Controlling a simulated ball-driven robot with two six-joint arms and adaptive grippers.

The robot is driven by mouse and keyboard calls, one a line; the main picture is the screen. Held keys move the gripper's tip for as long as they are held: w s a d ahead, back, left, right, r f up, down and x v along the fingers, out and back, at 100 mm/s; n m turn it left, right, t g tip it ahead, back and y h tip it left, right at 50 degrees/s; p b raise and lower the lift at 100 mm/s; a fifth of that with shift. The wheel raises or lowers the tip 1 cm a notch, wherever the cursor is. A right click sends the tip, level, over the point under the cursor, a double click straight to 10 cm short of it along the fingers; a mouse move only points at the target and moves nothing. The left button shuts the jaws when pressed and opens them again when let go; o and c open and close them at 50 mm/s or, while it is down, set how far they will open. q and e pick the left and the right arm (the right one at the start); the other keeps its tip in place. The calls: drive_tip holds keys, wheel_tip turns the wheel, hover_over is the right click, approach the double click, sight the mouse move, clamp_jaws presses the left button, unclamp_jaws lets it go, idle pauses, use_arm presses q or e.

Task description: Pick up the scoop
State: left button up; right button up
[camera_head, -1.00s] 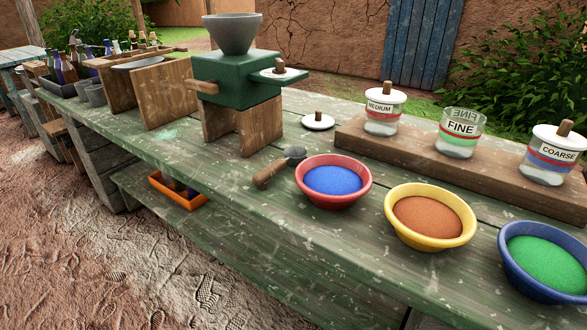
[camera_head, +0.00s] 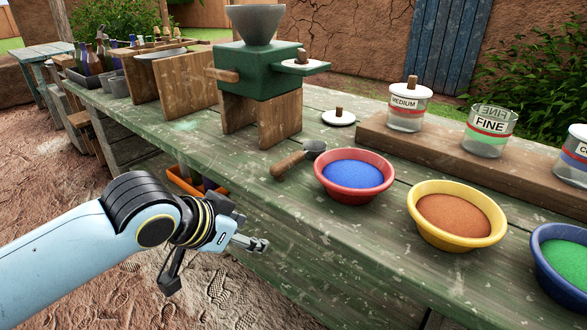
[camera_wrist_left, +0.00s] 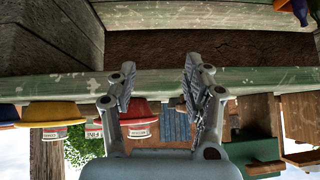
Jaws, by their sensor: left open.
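The scoop (camera_head: 297,160) lies on the green worktop, just left of the red bowl of blue powder (camera_head: 353,197). It has a brown wooden handle toward the front edge and a dark metal head toward the bowl. My left gripper (camera_head: 214,264) is open and empty, in front of the table's near edge and lower left of the scoop, apart from it. In the left wrist view its two fingers (camera_wrist_left: 160,72) stand spread, with the table edge beyond them. My right gripper is not in view.
A green grinder (camera_head: 258,70) on wooden supports stands behind the scoop. A yellow bowl (camera_head: 457,237) and a blue bowl (camera_head: 545,290) stand to the right, with jars on a wooden board (camera_head: 440,150) behind. An orange crate (camera_head: 180,183) sits below the worktop.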

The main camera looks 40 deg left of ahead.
sight(290, 157)
use_arm(q)
drive_tip(key=w+a+r+t, duration=0.1)
drive_tip(key=w+a+r, duration=0.1)
drive_tip(key=w, duration=0.1)
drive_tip(key=w+a+r+t, duration=0.1)
drive_tip(key=w+r+t, duration=0.1)
drive_tip(key=w, duration=0.2)
drive_tip(key=w+a+r+t+h, duration=0.1)
drive_tip(key=w+a+r, duration=0.1)
drive_tip(key=w, duration=0.2)
drive_tip(key=shift+a+r+t, duration=0.25)
drive_tip(key=shift+a+t, duration=0.05)
drive_tip(key=shift+t, duration=0.1)
drive_tip(key=b+x, duration=0.2)
drive_tip(key=x, duration=0.3)
drive_tip(key=shift+a+r, duration=0.1)
drive_tip(key=shift+r, duration=0.05)
drive_tip(key=x, duration=0.2)
drive_tip(key=b+x, duration=0.1)
drive_tip(key=x, duration=0.3)
drive_tip(key=shift+w+d+r+b, duration=0.15)
drive_tip(key=shift+d+r+b, duration=0.15)
drive_tip(key=shift+r+b, duration=0.15)
clamp_jaws()
